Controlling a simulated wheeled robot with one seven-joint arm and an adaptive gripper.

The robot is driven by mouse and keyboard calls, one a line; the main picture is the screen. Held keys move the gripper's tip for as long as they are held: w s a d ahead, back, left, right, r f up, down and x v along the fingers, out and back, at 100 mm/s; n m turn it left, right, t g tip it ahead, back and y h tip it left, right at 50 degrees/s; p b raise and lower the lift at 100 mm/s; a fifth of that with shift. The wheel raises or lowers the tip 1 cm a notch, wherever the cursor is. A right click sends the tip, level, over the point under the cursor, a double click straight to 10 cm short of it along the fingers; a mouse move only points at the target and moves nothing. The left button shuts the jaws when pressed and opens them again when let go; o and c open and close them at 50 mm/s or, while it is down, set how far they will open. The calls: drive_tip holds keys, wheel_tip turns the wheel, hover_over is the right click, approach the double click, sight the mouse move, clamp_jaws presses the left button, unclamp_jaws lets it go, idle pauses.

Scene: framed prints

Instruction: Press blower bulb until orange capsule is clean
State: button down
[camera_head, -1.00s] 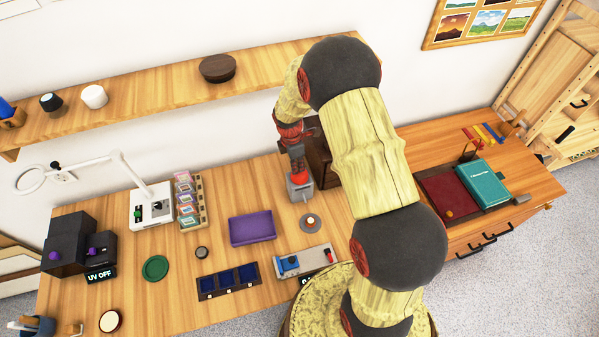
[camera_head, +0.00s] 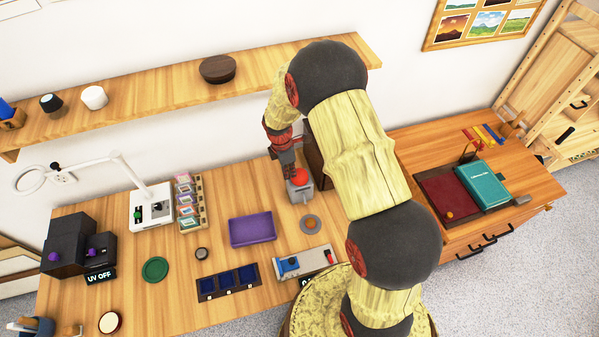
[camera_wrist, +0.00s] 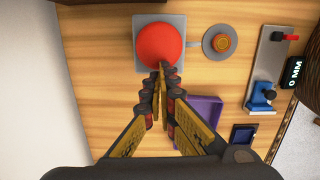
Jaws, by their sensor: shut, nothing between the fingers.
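The blower bulb is a red dome (camera_head: 301,176) on a grey block (camera_head: 303,193) near the back of the desk. It also shows in the wrist view (camera_wrist: 158,42). The orange capsule (camera_wrist: 221,42) is a small round orange piece on a grey disc, just beside the block; it looks small and brownish in the head view (camera_head: 310,224). My gripper (camera_wrist: 163,72) is shut and empty. Its fingertips overlap the bulb's near edge in the wrist view; I cannot tell whether they touch it. In the head view my gripper (camera_head: 289,174) is just left of the bulb.
A purple tray (camera_head: 252,230) lies left of the capsule. A grey gauge with a blue slider (camera_head: 288,263) and a dark tray with blue compartments (camera_head: 228,283) are in front. A dark brown box (camera_head: 318,155) stands close behind my gripper.

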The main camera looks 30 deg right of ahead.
wheel_tip(320, 180, up, 12)
drive_tip(key=a, duration=0.1)
idle(0.5)
drive_tip(key=shift+w, duration=0.1)
idle(1.4)
